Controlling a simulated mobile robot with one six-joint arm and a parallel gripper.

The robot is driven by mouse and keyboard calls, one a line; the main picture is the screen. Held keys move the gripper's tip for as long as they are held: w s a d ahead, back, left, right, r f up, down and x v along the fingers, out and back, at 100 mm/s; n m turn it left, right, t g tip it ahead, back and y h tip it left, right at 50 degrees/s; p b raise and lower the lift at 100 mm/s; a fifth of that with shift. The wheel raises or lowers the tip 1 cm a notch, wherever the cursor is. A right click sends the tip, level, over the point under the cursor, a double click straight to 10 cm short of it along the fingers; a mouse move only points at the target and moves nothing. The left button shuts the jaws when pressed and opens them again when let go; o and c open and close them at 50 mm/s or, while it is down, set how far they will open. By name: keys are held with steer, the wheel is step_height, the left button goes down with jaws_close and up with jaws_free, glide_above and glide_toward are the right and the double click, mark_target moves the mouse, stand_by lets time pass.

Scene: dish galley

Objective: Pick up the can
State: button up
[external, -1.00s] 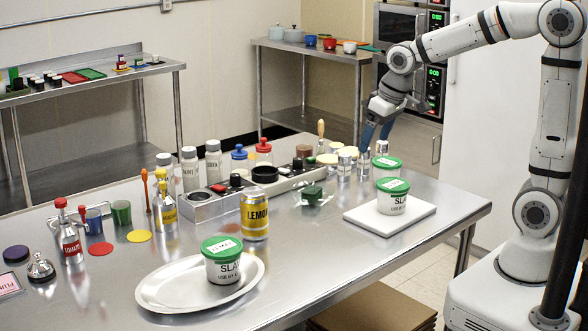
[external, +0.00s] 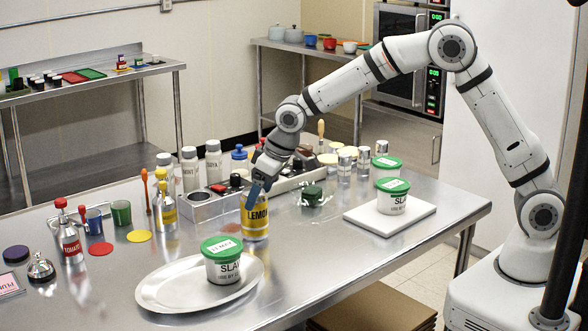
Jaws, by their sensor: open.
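A yellow can labelled LEMON (external: 256,222) stands upright on the steel table, behind the oval plate and in front of the long metal rack. My gripper (external: 258,190) is at the can's top, pointing down. A blue finger overlaps the can's upper front in the picture. The jaws are open, and the can stands on the table. The far finger and much of the can's top are hidden by the gripper, so I cannot tell whether a finger touches it.
A green-lidded SLAW tub (external: 221,267) sits on the oval plate (external: 160,292) just in front of the can. Another tub (external: 392,200) stands on a white board (external: 420,215) to the right. The metal rack (external: 205,205) lies close behind. Free table (external: 310,245) is to the can's right.

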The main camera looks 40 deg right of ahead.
mark_target(254, 215)
steer(key=p+x, duration=0.1)
steer(key=x, duration=0.3)
steer(key=shift+w+a, duration=0.1)
steer(key=shift+a, duration=0.05)
steer(key=shift+c, duration=0.3)
steer(key=c, duration=1.3)
steer(key=shift+o, duration=0.2)
steer(key=shift+r, duration=0.1)
